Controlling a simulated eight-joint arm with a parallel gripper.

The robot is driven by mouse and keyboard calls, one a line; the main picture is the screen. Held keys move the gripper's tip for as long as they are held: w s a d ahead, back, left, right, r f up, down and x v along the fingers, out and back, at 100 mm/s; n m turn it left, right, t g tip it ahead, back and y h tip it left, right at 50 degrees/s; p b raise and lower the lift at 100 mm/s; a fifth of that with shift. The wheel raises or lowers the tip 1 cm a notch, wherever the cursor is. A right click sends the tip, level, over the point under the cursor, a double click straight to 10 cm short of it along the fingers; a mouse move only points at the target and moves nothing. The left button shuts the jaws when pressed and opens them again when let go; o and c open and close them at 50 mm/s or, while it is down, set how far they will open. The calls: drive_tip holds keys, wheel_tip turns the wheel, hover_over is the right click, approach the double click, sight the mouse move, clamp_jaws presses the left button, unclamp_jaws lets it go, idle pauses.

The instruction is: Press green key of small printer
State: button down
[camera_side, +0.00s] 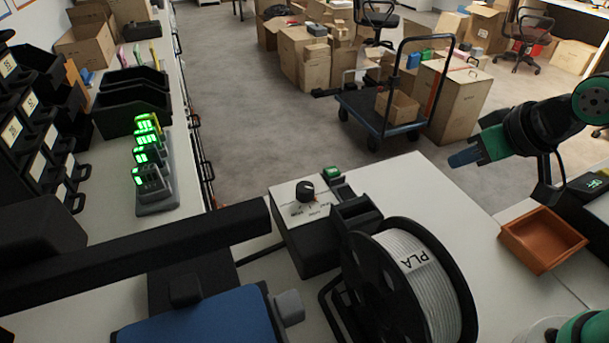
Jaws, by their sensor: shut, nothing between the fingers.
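The small printer shows a blue bed (205,318) at the lower left, a black beam above it and a spool of white filament marked PLA (425,290). Its dark control box (312,255) has a pale top with a black dial. A green key (333,173) sits at the back right corner of this box, uncovered in view. My gripper (464,158) is at the right, in the air, with bluish fingertips pointing left. It is shut and empty, well to the right of the green key and apart from it.
An orange tray (543,239) sits on the right of the white table (470,215). A black device with a small green display (594,184) stands at the right edge. Green-lit chargers (155,180) and black bins line the left bench. A cart (385,115) and cartons stand on the floor behind.

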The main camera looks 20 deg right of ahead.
idle(0.4)
wheel_tip(320, 180, up, 4)
drive_tip(key=n+t+y, duration=0.2)
drive_tip(key=n, duration=0.9)
hover_over(336, 173)
drive_tip(key=shift+f, duration=0.15)
drive_tip(key=shift+f, duration=0.1)
drive_tip(key=shift+f, duration=4.3)
drive_tip(key=shift+f, duration=0.2)
drive_tip(key=shift+f, duration=0.25)
